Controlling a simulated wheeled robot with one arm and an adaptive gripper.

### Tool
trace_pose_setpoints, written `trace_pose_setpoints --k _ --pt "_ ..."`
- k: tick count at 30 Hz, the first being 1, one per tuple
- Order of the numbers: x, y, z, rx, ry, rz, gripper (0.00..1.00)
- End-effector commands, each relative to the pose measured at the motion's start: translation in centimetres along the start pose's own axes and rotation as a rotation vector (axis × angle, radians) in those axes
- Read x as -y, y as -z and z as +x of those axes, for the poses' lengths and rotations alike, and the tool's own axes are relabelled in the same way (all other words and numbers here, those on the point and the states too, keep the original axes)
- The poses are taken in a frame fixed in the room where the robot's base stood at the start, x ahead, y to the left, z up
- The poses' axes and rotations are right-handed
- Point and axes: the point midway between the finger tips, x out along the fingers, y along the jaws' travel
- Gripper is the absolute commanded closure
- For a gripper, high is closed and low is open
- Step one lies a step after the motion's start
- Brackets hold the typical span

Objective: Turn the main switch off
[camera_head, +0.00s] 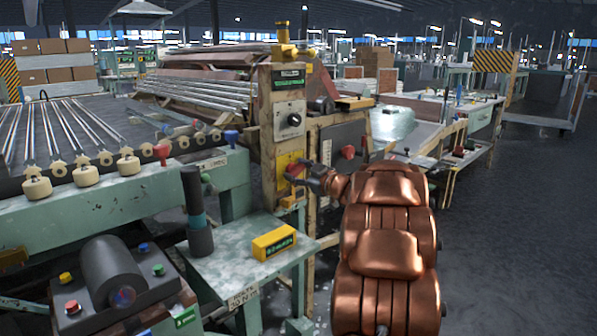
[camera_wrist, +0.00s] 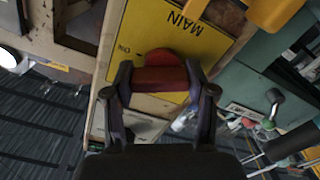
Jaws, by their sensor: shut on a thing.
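The main switch is a red rotary knob (camera_wrist: 160,78) on a yellow plate (camera_wrist: 150,30), which carries upside-down lettering "MAIN" and "ON" in the wrist view. In the head view the yellow plate (camera_head: 284,160) is low on the tan control post, and the red knob (camera_head: 295,169) is partly hidden by my gripper (camera_head: 304,172). In the wrist view my gripper (camera_wrist: 159,84) has one finger on each side of the knob's bar and is shut on it. The bar lies roughly crosswise in that view. Any "OFF" mark is hidden.
Above the plate on the post (camera_head: 265,130) is a grey panel with a black dial (camera_head: 294,119). A red knob (camera_head: 348,152) sits on a dark box to the right. A green bench with a yellow box (camera_head: 274,242) stands at front left. Open floor (camera_head: 520,230) lies right.

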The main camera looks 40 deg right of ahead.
Motion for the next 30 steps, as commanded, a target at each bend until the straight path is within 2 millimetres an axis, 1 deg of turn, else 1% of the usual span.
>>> trace_pose_setpoints --k 21,30 --pt "0.28 0.0 -0.02 -0.002 0.0 -0.682 0.79" --pt "0.35 -0.07 -0.03 0.0 0.0 -0.919 0.79"
